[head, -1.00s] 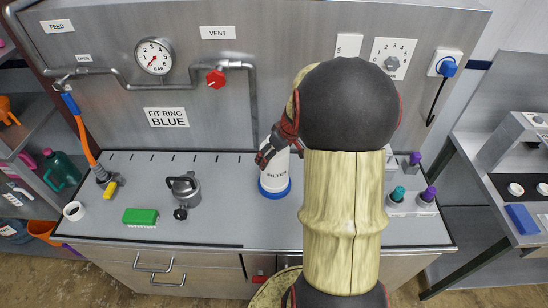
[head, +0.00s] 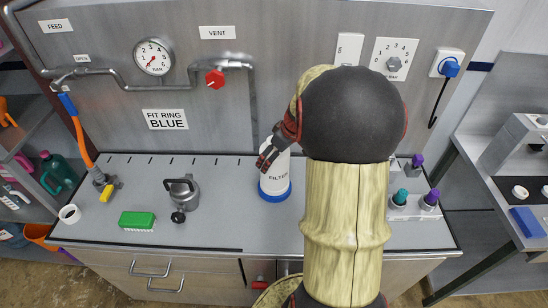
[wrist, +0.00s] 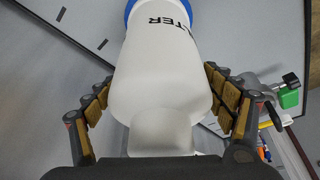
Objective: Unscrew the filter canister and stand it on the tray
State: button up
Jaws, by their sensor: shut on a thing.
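The filter canister (head: 275,180) is white with a FILTER label and a blue ring at its lower end. It looks upright at the back middle of the grey bench; I cannot tell whether its base touches the bench. My gripper (head: 274,150) is at its upper part, shut on it. In the wrist view the canister (wrist: 160,75) fills the middle, its blue ring at the top edge, between the two fingers of my gripper (wrist: 160,103). My arm hides part of the bench right of it. A pale tray-like holder (head: 408,213) at the right carries purple- and teal-capped bottles.
A metal pot (head: 183,192), a green brush (head: 138,221) and a white ring (head: 69,213) stand on the bench at left. An orange hose (head: 84,140) hangs there. Pipes with a red valve (head: 215,79) run behind. Bench between pot and canister is clear.

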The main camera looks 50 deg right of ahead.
jog(key=shift+f+n+y+b, duration=0.1)
jog(key=shift+n+y+b, duration=0.4)
jog(key=shift+n+b, duration=0.9)
jog(key=shift+n+b, duration=0.4)
jog(key=shift+b, duration=0.15)
jog(key=shift+y, duration=0.3)
jog(key=shift+a+n+g+y+b, duration=0.1)
jog(key=shift+n+g+y+b, duration=0.25)
jog(key=shift+n, duration=0.7)
jog(key=shift+n+g+y+b, duration=0.2)
jog(key=shift+n+b, duration=0.25)
jog(key=shift+n, duration=0.6)
jog(key=n, duration=0.2)
jog(key=n+g+y, duration=0.1)
jog(key=n, duration=0.1)
jog(key=shift+s+r, duration=0.1)
jog(key=shift+r, duration=0.1)
